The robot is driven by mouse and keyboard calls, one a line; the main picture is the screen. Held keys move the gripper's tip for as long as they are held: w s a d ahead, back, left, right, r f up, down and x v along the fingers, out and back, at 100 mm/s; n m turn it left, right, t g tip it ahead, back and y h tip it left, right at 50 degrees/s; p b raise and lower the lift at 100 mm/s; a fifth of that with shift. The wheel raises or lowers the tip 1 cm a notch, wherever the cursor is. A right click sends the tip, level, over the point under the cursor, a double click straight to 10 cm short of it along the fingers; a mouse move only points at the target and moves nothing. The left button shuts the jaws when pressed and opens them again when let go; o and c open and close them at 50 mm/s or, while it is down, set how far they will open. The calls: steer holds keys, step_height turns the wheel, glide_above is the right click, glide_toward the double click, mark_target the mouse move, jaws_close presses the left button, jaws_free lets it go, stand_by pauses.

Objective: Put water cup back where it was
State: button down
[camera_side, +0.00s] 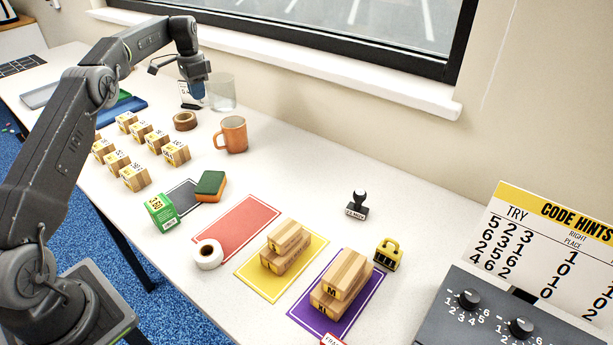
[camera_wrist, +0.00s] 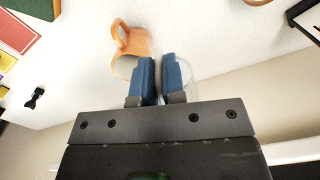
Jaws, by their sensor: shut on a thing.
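The water cup is a clear glass (camera_side: 223,92) standing upright near the back edge of the table, by the window sill. My gripper (camera_side: 197,92) is at its left side in the side view, with blue fingers pointing down. In the wrist view my gripper (camera_wrist: 160,72) has its fingers close together, shut on the glass's wall. Part of the glass (camera_wrist: 191,67) shows faintly to the right of the fingers. Its base is partly hidden, so I cannot tell whether it touches the table.
An orange mug (camera_side: 232,135) stands in front of the glass and shows beside the fingers in the wrist view (camera_wrist: 136,42). The table behind the stamp (camera_side: 357,205) is clear.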

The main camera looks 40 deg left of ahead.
steer(key=s+d+m, duration=0.2)
steer(key=d+m, duration=0.1)
steer(key=d, duration=0.7)
steer(key=s+d+m, duration=0.2)
steer(key=d, duration=0.7)
steer(key=shift+w+d+f, duration=0.9)
steer(key=shift+d+f, duration=0.85)
steer(key=shift+f, duration=0.05)
steer(key=shift+w+d+f, duration=0.95)
steer(key=shift+d+f, duration=0.75)
steer(key=shift+f, duration=0.05)
steer(key=shift+w+d+f, duration=0.9)
steer(key=shift+d+f, duration=0.85)
steer(key=shift+f, duration=0.05)
steer(key=shift+f, duration=0.1)
steer(key=c, duration=1.2)
jaws_free()
